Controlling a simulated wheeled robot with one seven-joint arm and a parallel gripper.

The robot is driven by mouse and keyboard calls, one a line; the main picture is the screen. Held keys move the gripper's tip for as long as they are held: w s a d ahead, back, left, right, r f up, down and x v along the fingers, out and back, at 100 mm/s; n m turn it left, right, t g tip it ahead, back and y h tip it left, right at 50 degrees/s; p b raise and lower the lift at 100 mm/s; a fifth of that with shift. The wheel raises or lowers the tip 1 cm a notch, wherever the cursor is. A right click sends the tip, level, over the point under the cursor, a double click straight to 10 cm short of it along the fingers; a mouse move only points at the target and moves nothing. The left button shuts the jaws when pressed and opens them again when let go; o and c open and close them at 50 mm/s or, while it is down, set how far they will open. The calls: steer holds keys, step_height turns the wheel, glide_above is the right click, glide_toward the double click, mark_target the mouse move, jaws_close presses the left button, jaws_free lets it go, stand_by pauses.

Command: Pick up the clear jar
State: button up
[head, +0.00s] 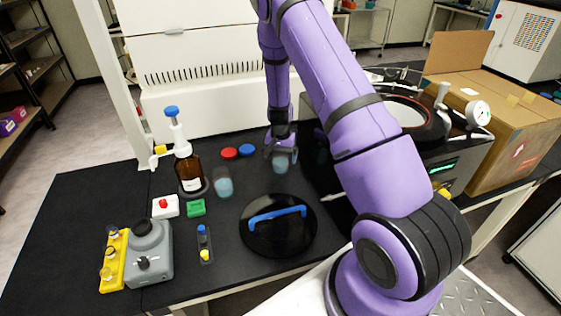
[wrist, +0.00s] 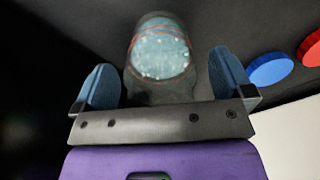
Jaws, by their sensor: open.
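A clear jar (head: 281,164) with pale blue-grey contents stands on the black bench top below my gripper (head: 282,153). In the wrist view the jar (wrist: 160,52) shows thin red lines around its upper part. My gripper (wrist: 163,78) is open with its blue fingertips to either side of the jar, and a gap shows on both sides. The jar's near part is blurred in the wrist view. A second, similar jar (head: 223,184) stands to the left, beside a brown bottle (head: 189,173).
Red (head: 229,153) and blue (head: 247,150) caps lie left of my gripper. A black round lid (head: 277,239) with a blue handle lies in front. The black machine (head: 434,160) with a gauge stands close on the right. The white dryer (head: 190,104) rises behind.

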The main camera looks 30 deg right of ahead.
steer(key=shift+f, duration=0.45)
steer(key=c, duration=1.1)
steer(key=shift+c, duration=0.2)
steer(key=shift+r, duration=0.15)
